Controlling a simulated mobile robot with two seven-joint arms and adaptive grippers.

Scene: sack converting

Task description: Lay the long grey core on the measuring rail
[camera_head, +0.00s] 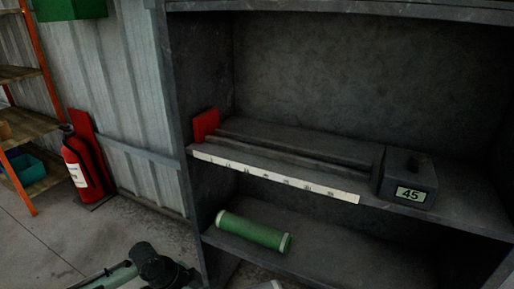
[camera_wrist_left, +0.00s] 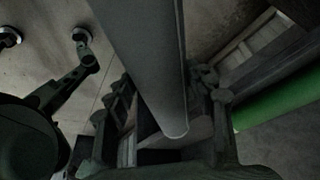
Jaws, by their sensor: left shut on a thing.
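In the left wrist view, a long grey core (camera_wrist_left: 150,65) runs from the top edge down between the fingers of my left gripper (camera_wrist_left: 168,112), which is shut on it. Its lower end is rounded and pale-edged; its far end is cut off by the frame. In the head view, the measuring rail (camera_head: 290,152) lies along the middle shelf with nothing on it. It has a white scale strip (camera_head: 275,178) in front, a red stop (camera_head: 206,125) at its left end and a dark block reading 45 (camera_head: 410,194) at its right. My right gripper is not seen.
A green roll with pale ends (camera_head: 254,232) lies on the lower shelf (camera_head: 340,262); green also shows in the wrist view (camera_wrist_left: 275,103). The cabinet's left upright (camera_head: 180,100) bounds the shelves. A red extinguisher (camera_head: 82,170) and an orange rack (camera_head: 40,80) stand left.

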